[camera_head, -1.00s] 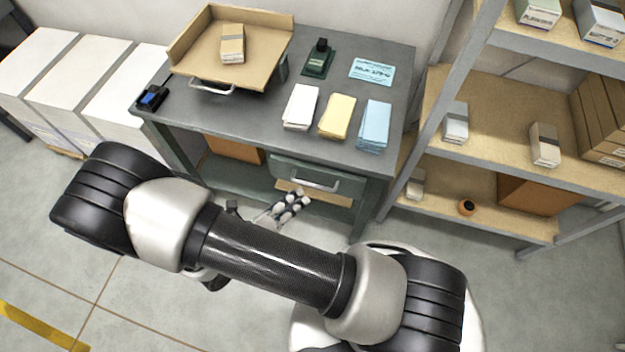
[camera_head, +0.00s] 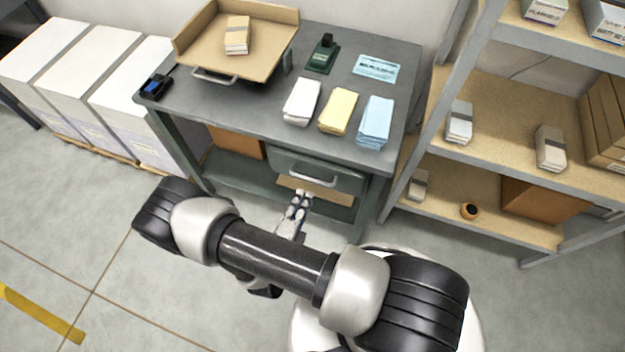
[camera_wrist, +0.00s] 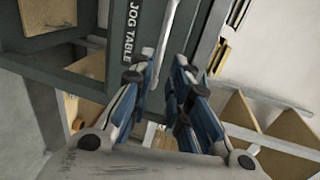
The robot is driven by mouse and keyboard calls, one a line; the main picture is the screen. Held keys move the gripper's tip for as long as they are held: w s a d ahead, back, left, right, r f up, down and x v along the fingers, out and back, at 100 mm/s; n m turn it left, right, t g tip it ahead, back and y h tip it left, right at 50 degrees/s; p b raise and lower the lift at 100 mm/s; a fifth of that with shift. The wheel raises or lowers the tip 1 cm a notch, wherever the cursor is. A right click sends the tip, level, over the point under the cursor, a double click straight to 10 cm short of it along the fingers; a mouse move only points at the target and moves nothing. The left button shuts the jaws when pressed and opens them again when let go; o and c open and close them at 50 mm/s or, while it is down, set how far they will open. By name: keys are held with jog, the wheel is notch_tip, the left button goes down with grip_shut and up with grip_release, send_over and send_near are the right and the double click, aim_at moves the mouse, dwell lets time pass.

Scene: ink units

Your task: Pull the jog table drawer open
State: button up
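The jog table (camera_head: 240,110) is a dark grey-green bench with one drawer (camera_head: 345,181) under the right part of its top. The drawer looks shut. Its pale bar handle (camera_head: 313,181) runs across the front. In the wrist view the table front (camera_wrist: 92,65) bears the words JOG TABLE, and the pale handle bar (camera_wrist: 166,28) shows beyond the fingertips, in line with the gap. My gripper (camera_head: 300,197) is just below and in front of the handle.
A cardboard tray (camera_head: 200,50), paper stacks (camera_head: 338,111) and a green stamp-like device (camera_head: 322,55) are on the tabletop. A shelf unit (camera_head: 480,195) stands close on the right; white paper blocks (camera_head: 75,85) stand on the left. The floor in front is open.

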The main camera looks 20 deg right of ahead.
aim_at(313, 179)
jog(key=b+x, duration=0.2)
jog(key=x, duration=0.7)
jog(key=shift+w, duration=0.1)
grip_shut()
dwell(0.4)
